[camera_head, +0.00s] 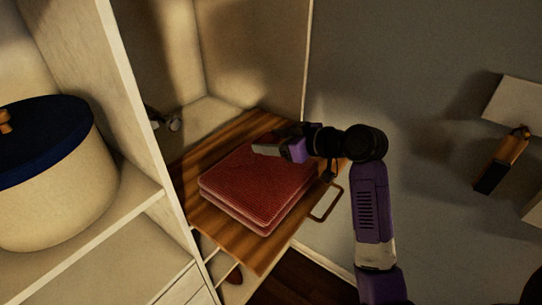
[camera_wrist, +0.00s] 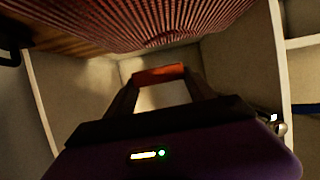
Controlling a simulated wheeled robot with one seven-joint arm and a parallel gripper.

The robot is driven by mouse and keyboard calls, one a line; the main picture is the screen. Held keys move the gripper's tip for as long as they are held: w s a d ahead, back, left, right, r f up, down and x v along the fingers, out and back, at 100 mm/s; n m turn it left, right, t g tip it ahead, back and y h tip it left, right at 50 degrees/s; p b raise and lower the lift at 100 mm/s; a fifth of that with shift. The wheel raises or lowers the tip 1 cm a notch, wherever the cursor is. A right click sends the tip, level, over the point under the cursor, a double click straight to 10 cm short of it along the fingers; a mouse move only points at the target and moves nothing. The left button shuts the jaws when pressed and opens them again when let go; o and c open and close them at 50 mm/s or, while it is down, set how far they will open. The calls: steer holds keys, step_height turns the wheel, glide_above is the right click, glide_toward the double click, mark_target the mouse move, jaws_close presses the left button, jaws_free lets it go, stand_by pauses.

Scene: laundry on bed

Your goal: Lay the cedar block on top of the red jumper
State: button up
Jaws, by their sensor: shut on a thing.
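The red jumper (camera_head: 255,190) is folded into a ribbed, flat stack on a wooden board. It also fills the top of the wrist view (camera_wrist: 170,18). My gripper (camera_head: 265,150) reaches in from the right, at the far edge of the jumper. In the wrist view my gripper (camera_wrist: 160,80) is shut on the orange-brown cedar block (camera_wrist: 160,74), which spans between its fingertips. The block appears apart from the jumper in the wrist view. I cannot make the block out in the head view, nor tell its height over the jumper.
The wooden board (camera_head: 190,205) has a metal handle (camera_head: 326,203) at its right and sits inside a pale cabinet. A cream box with a blue lid (camera_head: 45,145) stands on a shelf at left. A cabinet upright (camera_head: 122,75) separates them. A wall fixture (camera_head: 502,162) hangs at far right.

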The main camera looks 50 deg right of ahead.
mark_target(271, 165)
steer(key=shift+f, duration=2.85)
steer(key=shift+f, duration=0.2)
steer(key=o, duration=1.3)
steer(key=shift+r, duration=0.2)
steer(key=b+v, duration=0.1)
steer(key=v, duration=1.1)
